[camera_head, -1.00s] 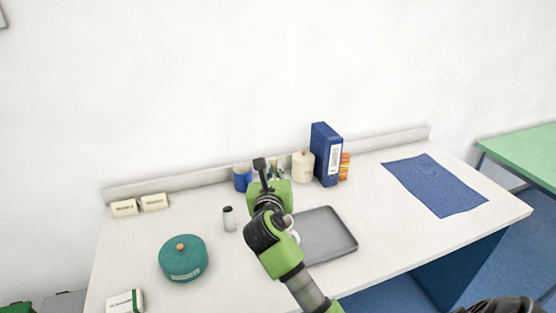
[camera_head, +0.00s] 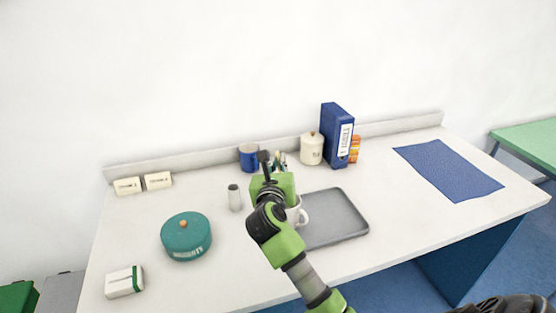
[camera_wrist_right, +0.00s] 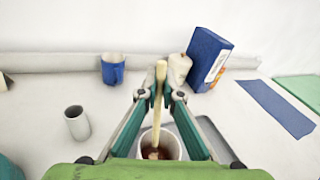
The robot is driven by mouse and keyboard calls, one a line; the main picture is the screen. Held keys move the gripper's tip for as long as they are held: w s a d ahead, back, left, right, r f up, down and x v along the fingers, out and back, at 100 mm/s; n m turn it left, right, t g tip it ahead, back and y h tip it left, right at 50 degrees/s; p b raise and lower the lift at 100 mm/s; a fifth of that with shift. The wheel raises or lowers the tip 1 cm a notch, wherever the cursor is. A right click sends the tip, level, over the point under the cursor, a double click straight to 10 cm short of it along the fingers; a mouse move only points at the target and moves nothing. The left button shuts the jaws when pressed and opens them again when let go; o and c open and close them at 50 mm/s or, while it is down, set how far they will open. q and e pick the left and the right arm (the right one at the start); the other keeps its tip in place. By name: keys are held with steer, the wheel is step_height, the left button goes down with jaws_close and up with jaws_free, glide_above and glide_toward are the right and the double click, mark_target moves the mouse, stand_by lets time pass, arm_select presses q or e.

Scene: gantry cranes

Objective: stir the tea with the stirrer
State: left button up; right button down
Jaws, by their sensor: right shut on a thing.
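My right gripper (camera_wrist_right: 160,98) is shut on the stirrer (camera_wrist_right: 160,77), a pale wooden stick. The stirrer stands nearly upright, with its lower end inside the white mug (camera_wrist_right: 170,139). Brown tea (camera_wrist_right: 150,154) shows in the mug around it. In the head view my right gripper (camera_head: 276,164) is above the mug (camera_head: 303,216), and my arm hides much of the mug. The mug is at the left side of the grey tray (camera_head: 340,215). My left gripper is not in view.
A grey-white cylinder (camera_head: 235,198) and a teal round tin (camera_head: 187,237) stand left of the mug. A blue mug (camera_head: 249,156), a cream jar (camera_head: 312,149) and a blue box (camera_head: 337,135) stand behind. The blue mat (camera_head: 448,170) lies flat at right.

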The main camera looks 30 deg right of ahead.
steer(key=shift+s+d+f+b, duration=0.1)
steer(key=shift+s+f+b, duration=0.15)
steer(key=shift+f+b, duration=0.7)
steer(key=shift+s+d+f+b, duration=0.15)
steer(key=shift+f+b, duration=0.25)
steer(key=shift+f, duration=1.1)
steer(key=shift+s+a+f+b, duration=0.1)
steer(key=shift+s+f+b, duration=0.2)
steer(key=shift+f+b, duration=0.65)
steer(key=shift+f, duration=0.25)
